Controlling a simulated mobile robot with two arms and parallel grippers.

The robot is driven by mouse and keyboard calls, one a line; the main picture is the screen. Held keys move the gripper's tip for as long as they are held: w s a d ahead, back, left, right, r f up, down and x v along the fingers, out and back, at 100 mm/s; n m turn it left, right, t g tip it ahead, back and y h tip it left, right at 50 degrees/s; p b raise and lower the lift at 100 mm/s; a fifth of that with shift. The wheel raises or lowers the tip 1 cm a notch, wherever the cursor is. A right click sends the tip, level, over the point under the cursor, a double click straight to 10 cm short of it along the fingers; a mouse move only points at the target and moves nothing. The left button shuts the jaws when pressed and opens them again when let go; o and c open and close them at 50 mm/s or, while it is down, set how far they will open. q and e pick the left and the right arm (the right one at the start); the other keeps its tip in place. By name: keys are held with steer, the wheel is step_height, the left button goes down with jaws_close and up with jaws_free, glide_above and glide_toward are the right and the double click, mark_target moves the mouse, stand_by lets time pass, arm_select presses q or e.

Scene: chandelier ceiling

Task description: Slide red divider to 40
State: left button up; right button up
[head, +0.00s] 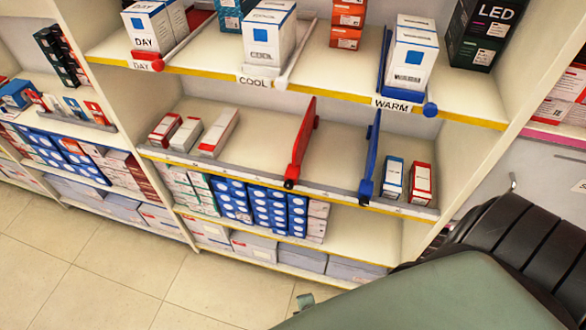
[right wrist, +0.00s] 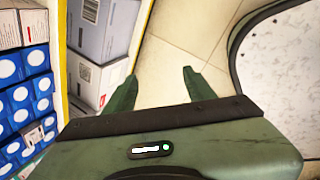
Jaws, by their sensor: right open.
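The red divider (head: 303,145) stands upright on the middle shelf in the head view, with a dark knob at its front lower end on the shelf's front rail (head: 240,176). The blue divider (head: 370,157) stands to its right on the same shelf. Marks on the rail are too small to read. My right gripper (right wrist: 161,84) shows in the right wrist view, with two green fingers apart and nothing between them. It points at the tiled floor beside the lower shelves, away from the divider. My left gripper is not in view.
Small boxes (head: 190,132) stand left of the red divider, and a red-and-white box (head: 421,183) stands right of the blue one. The shelf between the dividers is bare. The upper shelf (head: 350,65) overhangs. My green arm fills the head view's lower right.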

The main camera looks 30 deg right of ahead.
steer(key=w+r+n+t+h+b, duration=0.25)
steer(key=w+r+n, duration=0.3)
steer(key=w, duration=0.45)
steer(key=n+t+h+b, duration=0.4)
steer(key=n+t+h, duration=0.15)
steer(key=h, duration=0.45)
glide_toward(294, 167)
steer(key=w+d, duration=0.2)
steer(key=shift+w+d+r+n+y, duration=0.2)
steer(key=shift+d+r+n+y, duration=0.1)
steer(key=shift+d, duration=0.1)
steer(key=p+x, duration=0.1)
steer(key=x, duration=0.6)
steer(key=shift+f, duration=0.1)
steer(key=shift+w+d, duration=0.15)
steer(key=shift+d, duration=0.05)
jaws_close()
steer(key=shift+f, duration=0.1)
